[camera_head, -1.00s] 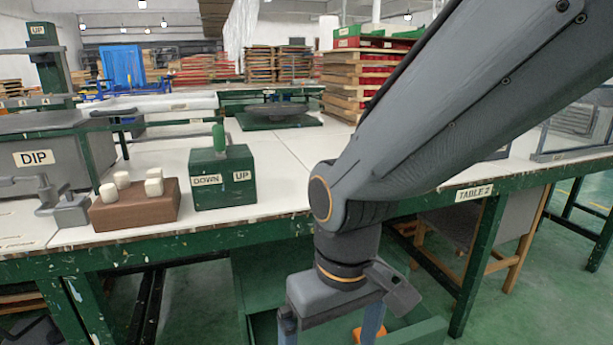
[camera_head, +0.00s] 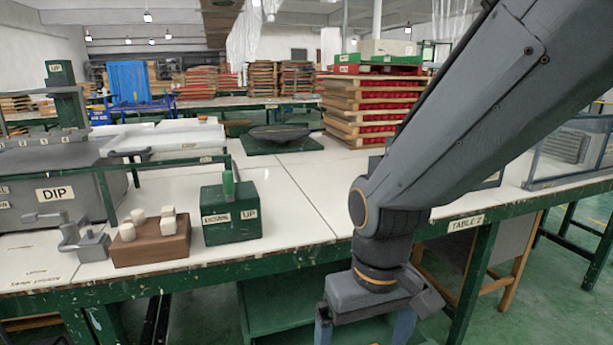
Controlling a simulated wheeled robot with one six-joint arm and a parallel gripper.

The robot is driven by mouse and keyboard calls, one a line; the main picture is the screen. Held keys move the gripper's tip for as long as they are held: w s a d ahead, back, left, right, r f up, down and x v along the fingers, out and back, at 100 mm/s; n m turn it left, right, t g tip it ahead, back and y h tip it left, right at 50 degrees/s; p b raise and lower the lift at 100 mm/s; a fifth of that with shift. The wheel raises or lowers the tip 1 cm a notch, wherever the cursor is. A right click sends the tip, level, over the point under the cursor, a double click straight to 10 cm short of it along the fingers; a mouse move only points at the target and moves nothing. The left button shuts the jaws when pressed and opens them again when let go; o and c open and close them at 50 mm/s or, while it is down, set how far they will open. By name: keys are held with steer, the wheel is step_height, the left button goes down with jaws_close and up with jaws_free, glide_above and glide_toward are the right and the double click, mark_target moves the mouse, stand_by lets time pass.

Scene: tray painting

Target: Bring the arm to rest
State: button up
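My gripper (camera_head: 366,335) hangs at the lower middle of the head view, in front of the table's front edge and below its top. Its two fingers stand apart and point down. Their tips are cut off by the bottom of the picture. A small piece of something orange and yellow shows low between the fingers, too little to tell what it is. My arm comes in from the upper right and bends down at the wrist.
The white table (camera_head: 290,215) has a green edge. On it stand a brown block (camera_head: 152,244) with white pegs, a green lever box (camera_head: 231,215), a grey DIP tank (camera_head: 60,170), a dark round plate (camera_head: 280,133) and stacked trays (camera_head: 372,105). A green shelf (camera_head: 290,305) is below.

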steer(key=s+d+r+m+p, duration=0.1)
steer(key=d+r+m+p, duration=0.2)
steer(key=d+r+p, duration=0.7)
steer(key=shift+s+d+r+p, duration=0.3)
steer(key=shift+r+p, duration=0.95)
steer(key=shift+p, duration=0.9)
